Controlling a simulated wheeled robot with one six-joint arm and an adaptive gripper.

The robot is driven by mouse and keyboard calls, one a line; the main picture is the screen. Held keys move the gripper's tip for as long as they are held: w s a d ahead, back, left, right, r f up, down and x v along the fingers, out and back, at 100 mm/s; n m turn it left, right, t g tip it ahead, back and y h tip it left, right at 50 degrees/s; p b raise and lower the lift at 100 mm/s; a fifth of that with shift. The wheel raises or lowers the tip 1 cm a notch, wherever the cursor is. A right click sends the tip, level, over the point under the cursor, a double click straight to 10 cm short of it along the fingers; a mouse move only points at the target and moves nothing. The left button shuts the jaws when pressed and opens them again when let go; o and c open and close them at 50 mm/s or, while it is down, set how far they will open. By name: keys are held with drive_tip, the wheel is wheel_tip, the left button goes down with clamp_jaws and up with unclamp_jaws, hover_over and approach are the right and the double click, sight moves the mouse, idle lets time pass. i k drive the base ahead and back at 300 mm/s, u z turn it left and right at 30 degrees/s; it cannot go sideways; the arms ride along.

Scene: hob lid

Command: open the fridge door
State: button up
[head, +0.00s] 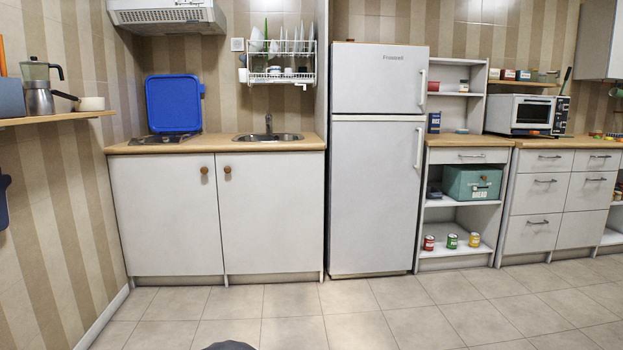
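The fridge (372,200) is a tall white two-door unit in the middle of the head view, facing me across the room. Its large lower door (370,215) is shut, with a white vertical handle (419,148) near its upper right edge. The smaller upper door (375,78) is also shut, with its own vertical handle (422,88) on the right. My gripper is not in view.
The tiled floor (360,318) before the fridge is clear. A sink cabinet (167,215) stands left of it, with a raised blue hob lid (174,103).

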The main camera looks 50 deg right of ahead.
sight(375, 175)
drive_tip(key=z, duration=2.3)
drive_tip(key=i, duration=3.1)
drive_tip(key=u, duration=0.6)
